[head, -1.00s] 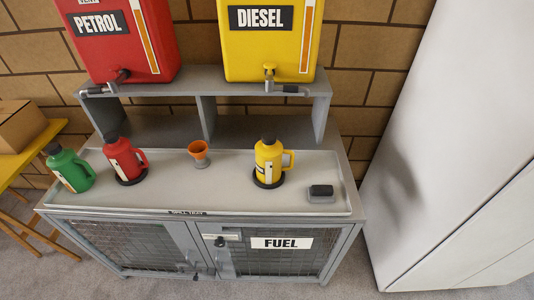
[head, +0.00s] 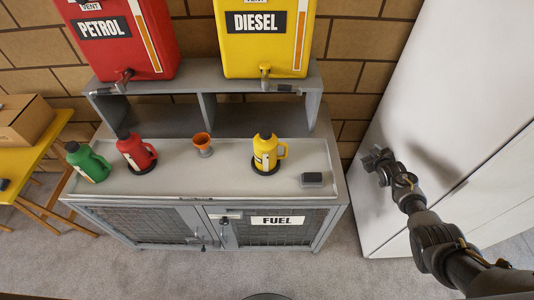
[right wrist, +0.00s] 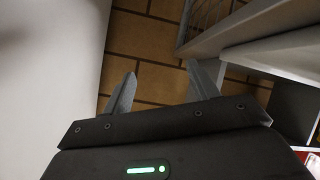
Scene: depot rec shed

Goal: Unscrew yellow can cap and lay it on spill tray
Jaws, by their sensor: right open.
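The yellow can (head: 266,153) stands upright on a black round base on the right part of the spill tray, its handle to the right. Its dark cap (head: 265,132) is on top. The grey spill tray (head: 222,175) covers the cabinet top. My right gripper (head: 376,158) is to the right of the tray and can, in front of the white cabinet, touching nothing that I can make out. In the right wrist view its two fingers (right wrist: 160,88) are apart with nothing between them. My left gripper is not in view.
On the tray stand a red can (head: 135,152), a green can (head: 88,163), an orange funnel (head: 202,143) and a small dark-topped block (head: 312,179). The yellow diesel tank (head: 268,50) and its tap overhang behind. A tall white cabinet (head: 440,90) bounds the right.

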